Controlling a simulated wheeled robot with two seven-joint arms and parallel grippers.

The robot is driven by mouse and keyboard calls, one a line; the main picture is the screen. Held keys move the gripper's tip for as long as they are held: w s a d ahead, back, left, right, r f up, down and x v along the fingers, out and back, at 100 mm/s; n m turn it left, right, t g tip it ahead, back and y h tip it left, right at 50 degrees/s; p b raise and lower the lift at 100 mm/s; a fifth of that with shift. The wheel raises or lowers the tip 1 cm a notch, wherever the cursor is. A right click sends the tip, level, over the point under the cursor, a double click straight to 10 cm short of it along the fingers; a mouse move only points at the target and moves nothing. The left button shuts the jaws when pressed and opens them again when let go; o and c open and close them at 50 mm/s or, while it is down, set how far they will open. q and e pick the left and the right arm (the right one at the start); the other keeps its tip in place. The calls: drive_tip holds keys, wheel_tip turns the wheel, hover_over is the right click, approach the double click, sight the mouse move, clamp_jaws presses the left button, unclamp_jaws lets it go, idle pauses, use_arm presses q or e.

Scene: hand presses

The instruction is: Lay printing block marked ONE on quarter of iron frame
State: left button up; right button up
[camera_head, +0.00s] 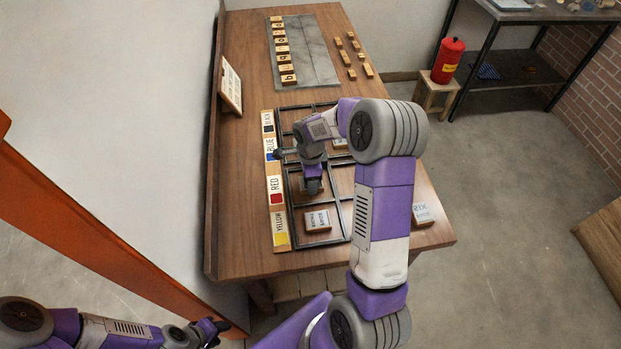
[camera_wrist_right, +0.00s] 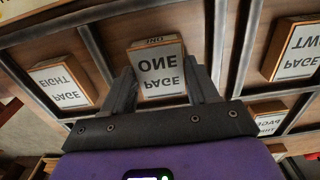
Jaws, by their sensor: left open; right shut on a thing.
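The printing block marked ONE (camera_wrist_right: 158,72), pale with a white label, sits between the two dark fingers of my right gripper (camera_wrist_right: 163,88), which is shut on it. In the head view my right gripper (camera_head: 312,186) points down over the near left part of the black iron frame (camera_head: 291,213) and hides the block. Frame bars (camera_wrist_right: 96,52) pass on both sides of the block in the wrist view. I cannot tell whether the block touches the table. My left gripper (camera_head: 214,328) is open and empty at the bottom left, off the table.
In the wrist view, block EIGHT (camera_wrist_right: 62,84) lies left and block TWO (camera_wrist_right: 296,50) right. Another block (camera_head: 318,220) lies in the near frame compartment. A strip of colour labels (camera_head: 276,190) runs along the frame's left. A block (camera_head: 423,214) lies at the table's right edge.

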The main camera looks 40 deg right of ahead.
drive_tip(key=o, duration=1.1)
drive_tip(key=shift+f, duration=0.1)
drive_tip(key=shift+r, duration=0.35)
wheel_tip(320, 180, up, 12)
drive_tip(key=p, duration=0.3)
drive_tip(key=shift+f, duration=0.15)
